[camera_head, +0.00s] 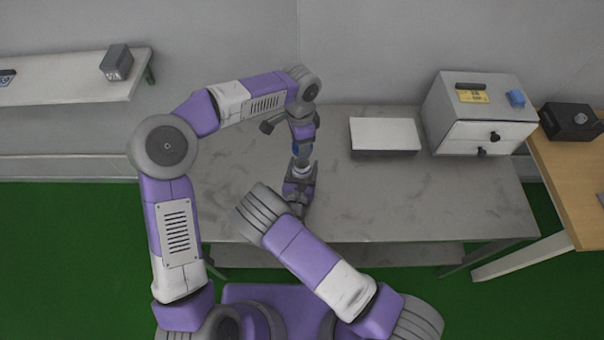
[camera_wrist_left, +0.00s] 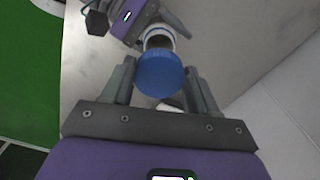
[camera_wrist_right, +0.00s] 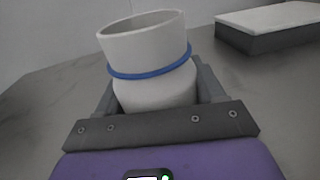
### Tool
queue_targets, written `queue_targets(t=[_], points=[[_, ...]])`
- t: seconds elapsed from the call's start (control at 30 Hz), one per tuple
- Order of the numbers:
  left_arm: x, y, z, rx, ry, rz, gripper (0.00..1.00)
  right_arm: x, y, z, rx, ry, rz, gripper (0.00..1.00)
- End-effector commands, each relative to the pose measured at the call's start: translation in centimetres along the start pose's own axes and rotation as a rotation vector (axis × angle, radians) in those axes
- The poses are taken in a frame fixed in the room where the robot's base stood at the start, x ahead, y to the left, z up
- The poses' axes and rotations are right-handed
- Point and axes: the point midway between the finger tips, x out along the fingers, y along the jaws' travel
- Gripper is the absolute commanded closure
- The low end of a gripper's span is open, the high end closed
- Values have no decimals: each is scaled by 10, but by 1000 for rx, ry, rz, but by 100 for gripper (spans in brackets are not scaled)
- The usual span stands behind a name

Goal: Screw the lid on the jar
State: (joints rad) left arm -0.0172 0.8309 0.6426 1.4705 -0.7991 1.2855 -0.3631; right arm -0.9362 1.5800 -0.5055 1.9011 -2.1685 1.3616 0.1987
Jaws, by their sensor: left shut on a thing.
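The round blue lid (camera_wrist_left: 160,76) is between the fingers of my left gripper (camera_head: 298,141), which is shut on it. The white jar (camera_wrist_right: 152,92) has an open mouth and a blue ring around its neck. It stands between the fingers of my right gripper (camera_head: 300,184), which is shut on its body. In the head view the lid (camera_head: 296,150) shows as a small blue patch just above the jar (camera_head: 301,165). The right wrist view shows the mouth uncovered. My left gripper partly hides the lid in the head view.
A grey table (camera_head: 430,205) lies under both grippers, clear at front right. A white-topped box (camera_head: 385,133) and a white drawer cabinet (camera_head: 480,115) stand behind to the right. A wall shelf (camera_head: 60,80) is at the left and a wooden table (camera_head: 575,165) at the right.

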Motion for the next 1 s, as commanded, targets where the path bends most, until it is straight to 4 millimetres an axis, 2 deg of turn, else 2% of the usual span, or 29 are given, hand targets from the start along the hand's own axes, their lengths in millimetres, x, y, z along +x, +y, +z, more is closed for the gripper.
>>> queue_targets(t=[0.03, 0.3, 0.43, 0.7, 1.0], points=[[0, 0, 0, 0, 0, 0, 70, 0, 0, 0, 0, 0, 0, 46], [0, 0, 0, 0, 0, 0, 70, 0, 0, 0, 0, 0, 0, 87], [7, 0, 0, 1, -2, 1, 70, 0, 0, 0, 0, 0, 0, 87], [45, 0, 1, 1, -1, 1, 70, 0, 0, 0, 0, 0, 0, 87], [50, 0, 1, 0, 1, 0, 70, 0, 0, 0, 0, 0, 0, 87]])
